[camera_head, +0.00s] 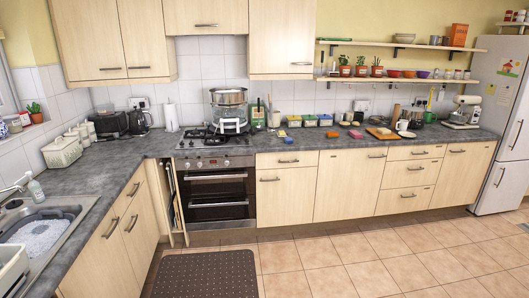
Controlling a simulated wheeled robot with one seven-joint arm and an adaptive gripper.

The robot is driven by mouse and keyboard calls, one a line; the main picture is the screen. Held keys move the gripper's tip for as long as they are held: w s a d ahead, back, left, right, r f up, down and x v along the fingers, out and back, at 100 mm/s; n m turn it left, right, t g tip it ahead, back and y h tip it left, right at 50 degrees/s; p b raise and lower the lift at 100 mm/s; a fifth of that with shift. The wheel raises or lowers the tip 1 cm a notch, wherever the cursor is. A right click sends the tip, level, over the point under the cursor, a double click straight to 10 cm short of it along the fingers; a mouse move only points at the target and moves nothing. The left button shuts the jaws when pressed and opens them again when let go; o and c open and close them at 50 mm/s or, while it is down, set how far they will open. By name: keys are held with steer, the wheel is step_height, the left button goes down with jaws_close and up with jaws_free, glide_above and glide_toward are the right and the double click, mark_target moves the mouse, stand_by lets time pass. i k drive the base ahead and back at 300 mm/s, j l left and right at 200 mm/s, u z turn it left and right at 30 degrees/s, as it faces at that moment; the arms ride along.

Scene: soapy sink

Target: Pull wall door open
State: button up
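The wall cabinets hang at the top left and all look shut. At the left are two pale wood wall doors, the left one (90,38) and the right one (142,35), each with a short bar handle near its bottom edge. A smaller wall door (205,12) sits above the stove with its handle at its bottom. Another wall door (282,35) hangs right of the stove, its handle at the lower right. The tops of these doors are cut off by the picture edge. I cannot tell which door the task means. My gripper does not show.
A narrow cabinet front (169,205) stands out beside the oven (216,192). A large pot (229,97) is on the stove. The counter (105,175) holds many small items. A dark mat (206,274) lies on the tiled floor (380,260), which is otherwise clear.

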mark_target(282, 32)
steer(key=i, duration=2.1)
steer(key=i+z, duration=0.1)
steer(key=i, duration=0.4)
steer(key=i+j+z, duration=0.1)
steer(key=i, duration=0.4)
steer(key=i+j+z, duration=0.15)
steer(key=i, duration=0.35)
steer(key=i+j+z, duration=0.1)
steer(key=i, duration=0.4)
